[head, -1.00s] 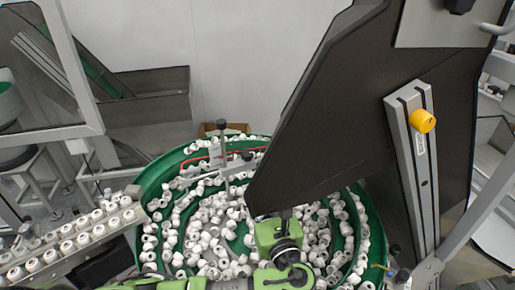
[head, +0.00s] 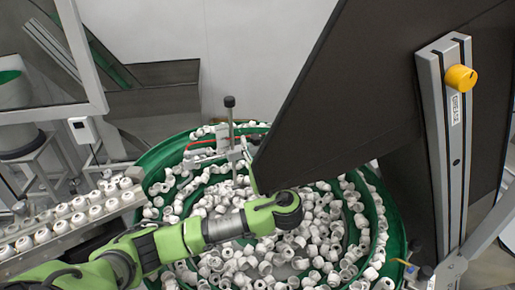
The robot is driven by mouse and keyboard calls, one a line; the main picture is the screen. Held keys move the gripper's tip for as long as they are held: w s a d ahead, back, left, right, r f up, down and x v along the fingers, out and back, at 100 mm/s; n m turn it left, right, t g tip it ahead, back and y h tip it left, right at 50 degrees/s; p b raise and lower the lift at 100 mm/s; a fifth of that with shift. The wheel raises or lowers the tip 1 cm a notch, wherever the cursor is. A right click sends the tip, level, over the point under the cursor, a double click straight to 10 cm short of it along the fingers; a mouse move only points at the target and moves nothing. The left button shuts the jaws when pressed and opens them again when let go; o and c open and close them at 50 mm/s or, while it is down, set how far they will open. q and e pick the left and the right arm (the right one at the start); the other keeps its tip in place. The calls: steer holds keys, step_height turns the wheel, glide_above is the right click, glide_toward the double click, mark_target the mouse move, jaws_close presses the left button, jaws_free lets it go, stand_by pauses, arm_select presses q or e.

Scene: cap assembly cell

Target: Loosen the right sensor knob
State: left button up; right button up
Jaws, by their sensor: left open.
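A yellow knob (head: 460,78) sits on a grey slotted metal rail (head: 447,150) at the right. A sensor bracket (head: 235,150) stands over the bowl at the middle, with a black knob (head: 229,101) on top of its post. I cannot tell which of these is the right sensor knob. My left arm reaches in from the lower left across the bowl. My right gripper is out of view.
A green feeder bowl (head: 398,235) full of white caps fills the lower middle. A large dark panel (head: 350,110) hangs over its right side. A rail with rows of white caps (head: 60,222) runs at the left. A grey wall stands behind.

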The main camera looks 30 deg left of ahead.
arm_select(q)
steer(key=shift+w+a, duration=0.1)
steer(key=shift+w, duration=0.05)
steer(key=shift+c, duration=0.7)
steer(key=c, duration=1)
steer(key=shift+o, duration=0.3)
steer(key=shift+r+n+g+y+p, duration=0.1)
steer(key=shift+n+g+y+p, duration=0.3)
steer(key=shift+n+g+y, duration=0.15)
steer(key=shift+w+d+n+g+y, duration=0.15)
steer(key=shift+d+n+g+y, duration=0.05)
steer(key=shift+n+g+y, duration=0.95)
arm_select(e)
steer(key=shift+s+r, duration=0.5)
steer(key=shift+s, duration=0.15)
arm_select(q)
steer(key=o, duration=1.1)
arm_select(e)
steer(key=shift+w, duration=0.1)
